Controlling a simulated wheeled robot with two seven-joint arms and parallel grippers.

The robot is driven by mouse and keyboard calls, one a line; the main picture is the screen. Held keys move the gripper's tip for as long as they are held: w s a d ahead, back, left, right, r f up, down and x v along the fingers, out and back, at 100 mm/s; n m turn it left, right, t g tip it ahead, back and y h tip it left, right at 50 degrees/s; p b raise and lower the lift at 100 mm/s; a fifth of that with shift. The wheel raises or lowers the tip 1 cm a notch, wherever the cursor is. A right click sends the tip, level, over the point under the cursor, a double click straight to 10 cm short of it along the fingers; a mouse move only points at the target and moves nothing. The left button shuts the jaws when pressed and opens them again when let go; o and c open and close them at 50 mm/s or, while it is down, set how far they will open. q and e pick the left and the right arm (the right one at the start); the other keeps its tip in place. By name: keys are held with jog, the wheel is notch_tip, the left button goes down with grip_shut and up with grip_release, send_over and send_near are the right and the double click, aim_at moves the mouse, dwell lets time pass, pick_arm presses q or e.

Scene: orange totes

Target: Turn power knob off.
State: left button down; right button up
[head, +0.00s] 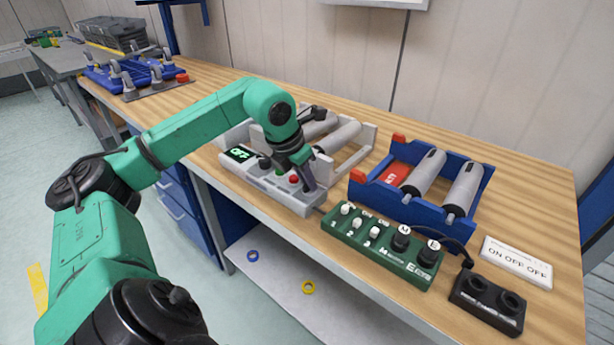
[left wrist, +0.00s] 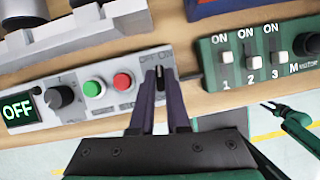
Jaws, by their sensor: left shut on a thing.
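A grey control box (head: 262,184) stands at the table's front edge. In the left wrist view the box (left wrist: 100,122) carries a lit display (left wrist: 18,108) reading OFF, a black round knob (left wrist: 60,98), a green button (left wrist: 94,88) and a red button (left wrist: 122,81). My left gripper (head: 309,184) reaches down to the box's right end. In the left wrist view its dark fingers (left wrist: 160,82) are shut on a small dark knob there, mostly hidden between them. My right gripper seems to show small at the right of the left wrist view (left wrist: 268,106); its jaws are unclear.
A green switch box (head: 380,243) with white switches and black knobs stands just right. Behind it is a blue roller tray (head: 372,190). A grey roller frame (head: 362,140) stands behind the grey box. A white label plate (head: 517,262) and black two-knob box (head: 487,302) lie further right.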

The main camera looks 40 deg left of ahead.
pick_arm(q)
jog(key=n+p, duration=0.1)
jog(key=n+y+p, duration=0.1)
jog(key=n, duration=0.1)
jog(key=shift+d+r, duration=0.1)
jog(key=shift+r, duration=0.25)
jog(key=n+y+p, duration=0.1)
jog(key=n+p, duration=0.1)
jog(key=shift+w+n, duration=0.1)
jog(key=shift+n, duration=0.2)
jog(key=n, duration=0.1)
jog(key=n+y+p, duration=0.1)
jog(key=shift+d+f+n+g, duration=0.1)
jog(key=shift+f+n+g, duration=0.05)
jog(key=shift+n+g, duration=0.15)
jog(key=shift+f+n+g+y, duration=0.1)
jog(key=shift+n+g+y, duration=0.2)
jog(key=shift+n, duration=0.9)
jog(key=c, duration=0.9)
grip_release()
